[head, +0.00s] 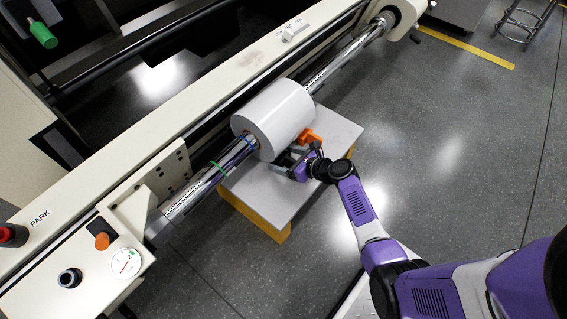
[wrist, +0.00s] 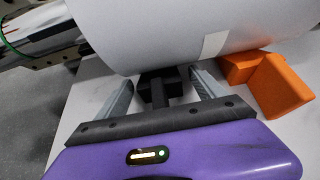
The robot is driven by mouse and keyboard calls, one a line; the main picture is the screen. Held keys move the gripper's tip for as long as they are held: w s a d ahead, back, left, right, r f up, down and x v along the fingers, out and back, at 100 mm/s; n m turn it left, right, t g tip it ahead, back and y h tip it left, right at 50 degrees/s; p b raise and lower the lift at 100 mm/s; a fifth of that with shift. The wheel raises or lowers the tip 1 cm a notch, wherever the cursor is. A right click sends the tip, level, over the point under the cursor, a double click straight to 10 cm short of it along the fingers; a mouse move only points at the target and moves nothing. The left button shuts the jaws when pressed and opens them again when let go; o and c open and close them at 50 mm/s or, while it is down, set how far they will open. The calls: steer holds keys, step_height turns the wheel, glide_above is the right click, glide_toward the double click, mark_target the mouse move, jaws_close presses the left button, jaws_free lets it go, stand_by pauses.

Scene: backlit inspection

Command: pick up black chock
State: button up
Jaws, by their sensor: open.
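The black chock (wrist: 152,92) is a small dark block on the grey platform, close against the underside of the white roll. In the wrist view it lies between the two fingers of my gripper (wrist: 162,88). The fingers are spread, with a visible gap on each side of the chock. In the head view my gripper (head: 285,160) is low beside the roll, over the platform. There I cannot tell the chock apart from the dark gripper parts.
The white roll (head: 274,116) on a steel shaft (head: 345,55) hangs just over my fingers. An orange chock (wrist: 277,86) sits right of my gripper, close to the roll. The platform (head: 333,140) has free room on its right side. The machine's beam (head: 150,133) runs behind.

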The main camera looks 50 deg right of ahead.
steer(key=shift+w+r, duration=0.2)
steer(key=shift+w, duration=0.05)
